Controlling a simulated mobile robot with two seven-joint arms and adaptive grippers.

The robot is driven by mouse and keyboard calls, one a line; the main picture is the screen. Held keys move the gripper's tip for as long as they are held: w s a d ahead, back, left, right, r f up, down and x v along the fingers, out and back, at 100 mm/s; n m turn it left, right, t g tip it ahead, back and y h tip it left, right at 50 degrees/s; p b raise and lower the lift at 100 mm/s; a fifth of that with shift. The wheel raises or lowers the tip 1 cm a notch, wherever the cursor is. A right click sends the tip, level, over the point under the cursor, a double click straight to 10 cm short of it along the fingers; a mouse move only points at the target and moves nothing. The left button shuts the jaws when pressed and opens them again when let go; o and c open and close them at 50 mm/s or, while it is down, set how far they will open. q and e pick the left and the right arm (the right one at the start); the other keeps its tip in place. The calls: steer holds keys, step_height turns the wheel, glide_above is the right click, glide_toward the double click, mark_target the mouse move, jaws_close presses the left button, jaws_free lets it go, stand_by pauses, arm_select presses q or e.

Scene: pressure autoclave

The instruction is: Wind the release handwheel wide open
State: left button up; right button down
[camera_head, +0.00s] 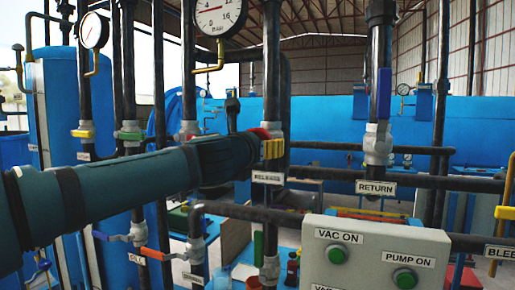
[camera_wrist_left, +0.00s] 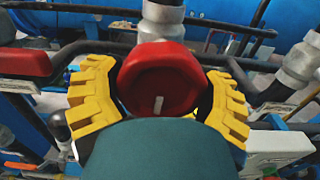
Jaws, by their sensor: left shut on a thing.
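The release handwheel (camera_wrist_left: 160,78) is a round red wheel with a short white mark, in the middle of the left wrist view. The mark points down, slightly tilted. My left gripper (camera_wrist_left: 160,95) has its yellow fingers on both sides of the wheel and is shut on it. In the head view the left arm reaches in from the left, and its yellow fingertips (camera_head: 272,149) are at the pipe above the RELEASE label (camera_head: 267,178). Only a bit of the red wheel (camera_head: 262,132) shows there; the gripper hides the rest. My right gripper is not in view.
A grey control box (camera_head: 372,255) with green VAC ON and PUMP ON buttons stands in front, lower right. The RETURN pipe (camera_head: 378,140) rises right of the wheel. Gauges (camera_head: 219,15) and vertical pipes stand close around the arm. A blue vessel (camera_head: 440,130) lies behind.

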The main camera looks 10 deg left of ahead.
arm_select(q)
steer(key=shift+r+n, duration=0.1)
steer(key=shift+n, duration=0.2)
steer(key=o, duration=1.1)
steer(key=shift+s, duration=0.1)
steer(key=s+a, duration=0.2)
steer(key=s, duration=0.9)
steer(key=shift+s+a, duration=0.15)
steer(key=shift+s, duration=0.15)
